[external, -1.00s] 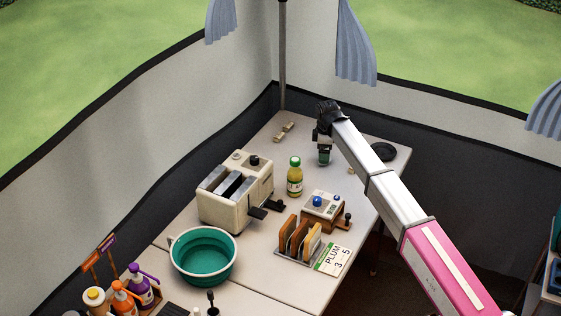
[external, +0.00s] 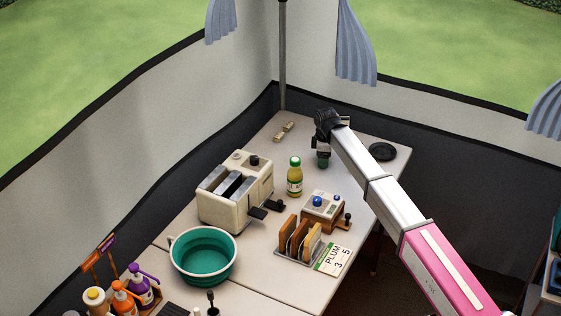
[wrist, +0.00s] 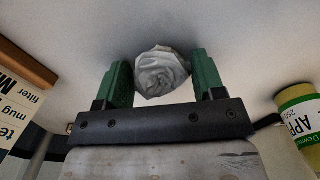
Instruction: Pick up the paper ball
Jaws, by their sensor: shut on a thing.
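The paper ball (wrist: 162,74) is a crumpled white-grey ball between the two green fingers of my gripper (wrist: 163,80) in the wrist view. The fingers are shut on its sides. In the external view my gripper (external: 323,162) points down at the far part of the white table, with its green fingertips close to the tabletop. The ball is hidden there behind the gripper. I cannot tell whether the ball touches the table.
A yellow bottle with a green cap (external: 294,177) stands left of my gripper, near a cream toaster (external: 236,190). A black round lid (external: 382,151) lies to the right. A rack of brown slabs (external: 299,238) and a teal bowl (external: 203,256) are nearer. Small beige blocks (external: 284,131) lie behind.

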